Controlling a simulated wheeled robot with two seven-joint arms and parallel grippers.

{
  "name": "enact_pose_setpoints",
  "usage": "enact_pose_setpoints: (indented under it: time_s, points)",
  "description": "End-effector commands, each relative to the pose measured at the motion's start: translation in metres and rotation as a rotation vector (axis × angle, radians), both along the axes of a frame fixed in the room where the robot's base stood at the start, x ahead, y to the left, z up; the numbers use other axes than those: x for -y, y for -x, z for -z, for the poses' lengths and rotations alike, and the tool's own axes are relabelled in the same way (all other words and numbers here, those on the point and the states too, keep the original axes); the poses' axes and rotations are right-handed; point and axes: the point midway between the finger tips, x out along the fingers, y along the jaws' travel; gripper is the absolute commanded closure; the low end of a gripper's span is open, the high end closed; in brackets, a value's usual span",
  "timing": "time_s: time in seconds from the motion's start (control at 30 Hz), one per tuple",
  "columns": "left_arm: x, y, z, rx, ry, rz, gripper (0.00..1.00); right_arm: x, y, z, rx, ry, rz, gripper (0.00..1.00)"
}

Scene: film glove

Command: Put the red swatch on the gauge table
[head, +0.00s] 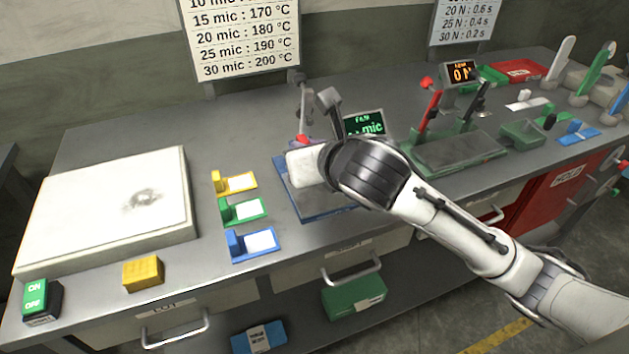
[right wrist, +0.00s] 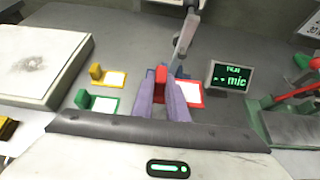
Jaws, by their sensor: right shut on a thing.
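My right gripper (head: 302,150) is over the gauge table (head: 318,207), a blue-edged plate below the lever and the small green-lit display (head: 364,124). In the right wrist view its fingers (right wrist: 163,95) are shut on the red tab of the red swatch (right wrist: 188,91), whose white card shows beside the right finger. In the head view only a bit of red shows beyond the gripper. The gripper hides most of the gauge table, and I cannot tell whether the swatch touches it. My left gripper is not in view.
Yellow (head: 235,184), green (head: 243,210) and blue (head: 252,243) swatches lie in a column left of the gauge. A large pale plate (head: 110,215) is at the far left. A green-based press (head: 455,152) with a red lever stands right of the gauge.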

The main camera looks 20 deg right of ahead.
Motion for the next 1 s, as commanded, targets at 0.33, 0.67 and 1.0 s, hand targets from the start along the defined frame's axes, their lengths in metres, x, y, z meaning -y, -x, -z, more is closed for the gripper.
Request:
enact_pose_setpoints:
  time_s: [0.33, 0.67, 1.0]
  points:
    - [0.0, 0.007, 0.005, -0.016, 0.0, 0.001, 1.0, 0.001, 0.0, 0.051, -0.003, 0.001, 0.001, 1.0]
    - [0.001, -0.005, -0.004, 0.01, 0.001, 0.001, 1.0, 0.0, 0.0, 0.085, 0.0, 0.001, 0.0, 1.0]
    - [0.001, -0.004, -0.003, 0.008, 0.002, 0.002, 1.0, 0.001, 0.0, 0.088, 0.0, 0.001, 0.0, 1.0]
